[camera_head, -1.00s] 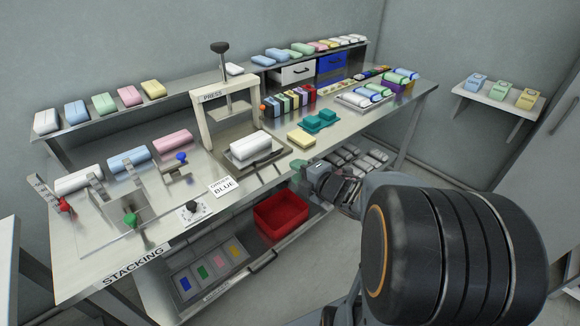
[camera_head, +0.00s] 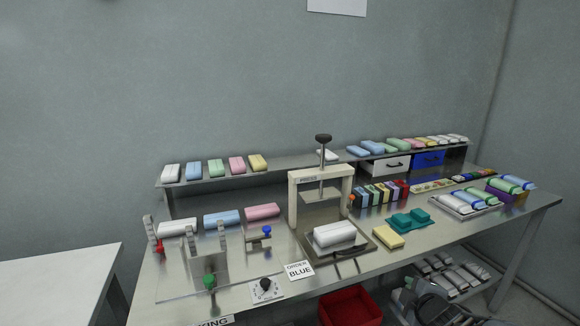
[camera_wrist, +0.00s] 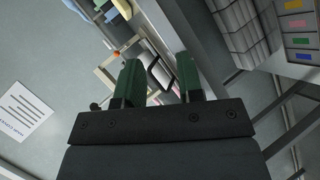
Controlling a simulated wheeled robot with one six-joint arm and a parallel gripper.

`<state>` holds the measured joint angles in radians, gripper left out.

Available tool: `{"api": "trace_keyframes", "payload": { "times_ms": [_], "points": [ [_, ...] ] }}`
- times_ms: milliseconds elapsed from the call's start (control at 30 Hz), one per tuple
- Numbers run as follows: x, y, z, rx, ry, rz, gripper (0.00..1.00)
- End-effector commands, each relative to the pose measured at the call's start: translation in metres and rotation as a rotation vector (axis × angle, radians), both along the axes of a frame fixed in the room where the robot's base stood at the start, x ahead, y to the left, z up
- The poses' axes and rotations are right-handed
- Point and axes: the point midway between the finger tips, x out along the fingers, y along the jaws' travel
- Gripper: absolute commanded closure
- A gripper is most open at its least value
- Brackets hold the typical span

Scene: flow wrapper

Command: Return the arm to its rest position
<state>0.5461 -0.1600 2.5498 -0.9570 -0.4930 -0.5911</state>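My gripper (camera_wrist: 158,68) shows in the wrist view with its two dark green fingers apart and nothing held between them. Part of my arm shows at the bottom right edge of the head view, low in front of the bench (camera_head: 385,265). The gripper is clear of the bench top there. Beyond the fingers, the wrist view shows the cream press frame at a tilted angle.
The press (camera_head: 293,200) stands mid-bench with a white pack (camera_head: 334,235) on its plate. A red bin (camera_head: 348,308) sits below the bench front. A shelf with several coloured packs runs along the back. A white table (camera_head: 55,285) stands at left.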

Motion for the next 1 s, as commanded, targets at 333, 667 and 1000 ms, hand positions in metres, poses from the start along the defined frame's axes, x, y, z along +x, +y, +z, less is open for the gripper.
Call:
{"api": "trace_keyframes", "payload": {
  "times_ms": [333,667,1000],
  "points": [
    [-0.077,0.004,0.038,0.562,0.357,-0.886,0.66],
    [-0.122,0.123,0.138,0.885,0.637,-0.994,0.66],
    [-0.122,0.145,0.162,0.868,0.632,-0.891,0.66]
  ]
}}
